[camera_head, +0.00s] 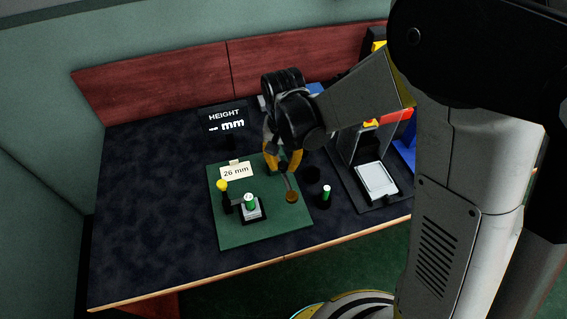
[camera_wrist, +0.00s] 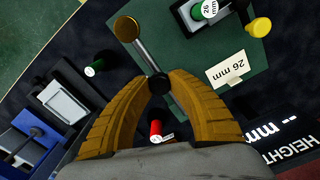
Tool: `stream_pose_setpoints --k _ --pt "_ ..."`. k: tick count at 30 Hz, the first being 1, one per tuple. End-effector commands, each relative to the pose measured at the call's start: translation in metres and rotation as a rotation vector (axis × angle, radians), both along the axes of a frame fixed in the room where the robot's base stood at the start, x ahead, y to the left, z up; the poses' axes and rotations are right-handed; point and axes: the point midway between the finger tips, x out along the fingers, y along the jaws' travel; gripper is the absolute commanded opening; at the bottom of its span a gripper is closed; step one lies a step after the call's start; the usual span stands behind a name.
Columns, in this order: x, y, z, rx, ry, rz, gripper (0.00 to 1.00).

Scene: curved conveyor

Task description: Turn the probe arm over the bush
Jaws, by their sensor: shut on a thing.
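A green-topped bush (camera_head: 249,202) sits in a small light-and-dark holder on the green board (camera_head: 235,236); its top, marked 26, also shows in the wrist view (camera_wrist: 206,8). The probe arm is a thin metal rod (camera_wrist: 141,55) with a brass disc (camera_head: 292,196) at one end, which also shows in the wrist view (camera_wrist: 127,28). My gripper (camera_head: 282,163) is shut on a black knob at the rod's other end; the knob (camera_wrist: 158,84) is between the fingertips in the wrist view. The rod is to the right of the bush in the head view, not over it.
A yellow-topped post (camera_head: 222,186) stands beside the bush. A 26 mm card (camera_head: 236,172) and a HEIGHT display (camera_head: 224,118) are behind. A green cylinder (camera_head: 326,193) stands right of the board; a red cylinder (camera_wrist: 156,130) shows between my fingers. A station with a white plate (camera_head: 376,180) is right.

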Motion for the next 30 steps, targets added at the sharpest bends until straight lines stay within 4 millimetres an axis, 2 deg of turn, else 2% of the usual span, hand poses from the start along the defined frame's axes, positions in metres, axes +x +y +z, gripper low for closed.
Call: stream_pose_setpoints --k 8,21,30 --pt "-0.002 0.011 0.000 0.000 0.000 -0.114 0.00" --pt "0.000 0.042 0.000 0.000 0.000 -0.459 0.00" --pt "0.005 0.056 0.000 0.000 0.001 -0.631 0.00"
